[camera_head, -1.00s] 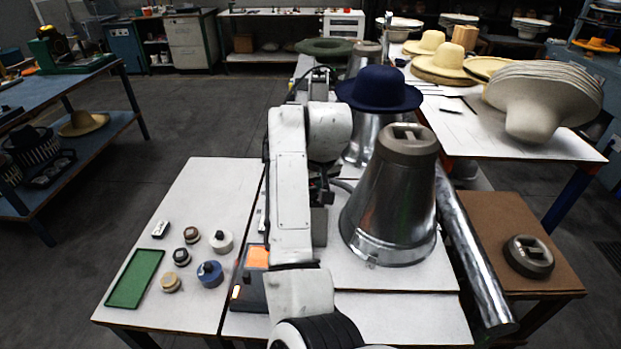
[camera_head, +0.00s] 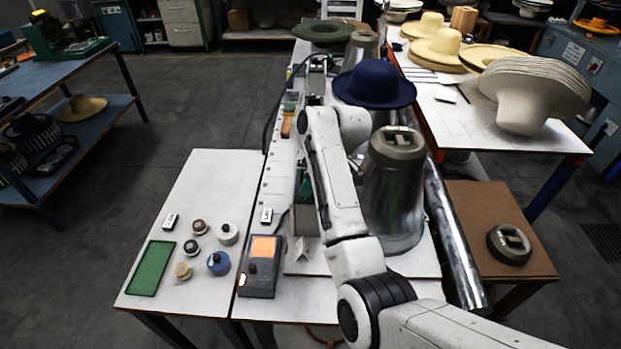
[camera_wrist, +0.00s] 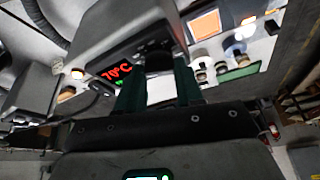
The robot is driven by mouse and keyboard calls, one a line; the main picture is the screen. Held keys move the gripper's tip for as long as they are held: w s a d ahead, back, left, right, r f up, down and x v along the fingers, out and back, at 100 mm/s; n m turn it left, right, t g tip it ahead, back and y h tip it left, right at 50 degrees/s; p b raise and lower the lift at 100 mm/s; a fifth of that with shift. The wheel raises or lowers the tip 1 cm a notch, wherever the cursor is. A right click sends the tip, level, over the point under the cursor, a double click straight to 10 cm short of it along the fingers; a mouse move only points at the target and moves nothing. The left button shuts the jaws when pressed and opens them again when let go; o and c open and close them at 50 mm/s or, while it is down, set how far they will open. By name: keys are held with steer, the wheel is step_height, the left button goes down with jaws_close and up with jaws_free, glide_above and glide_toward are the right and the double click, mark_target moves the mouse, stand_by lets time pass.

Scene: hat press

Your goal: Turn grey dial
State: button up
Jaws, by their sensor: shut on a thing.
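In the wrist view, a dark grey dial (camera_wrist: 158,59) sits on the front of a grey control box (camera_wrist: 105,38). A red display (camera_wrist: 116,72) beside the dial reads about 70°C. My gripper (camera_wrist: 160,74) has its two dark green fingers on either side of the dial, shut on it. The fingers partly cover the dial, so its marking and angle cannot be read. In the head view my arm hides most of the gripper, and the dial cannot be made out.
A box with an orange screen (camera_head: 264,247) stands left of my arm. Several small knobs and a green tray (camera_head: 151,268) lie further left. A metal cone (camera_head: 392,195) stands close right of my arm, with a navy hat (camera_head: 374,86) behind.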

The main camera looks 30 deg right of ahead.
steer(key=shift+n, duration=0.5)
steer(key=o, duration=1)
steer(key=shift+o, duration=0.2)
steer(key=p+v, duration=0.1)
steer(key=v, duration=0.9)
steer(key=shift+d+r, duration=0.35)
steer(key=shift+a, duration=0.1)
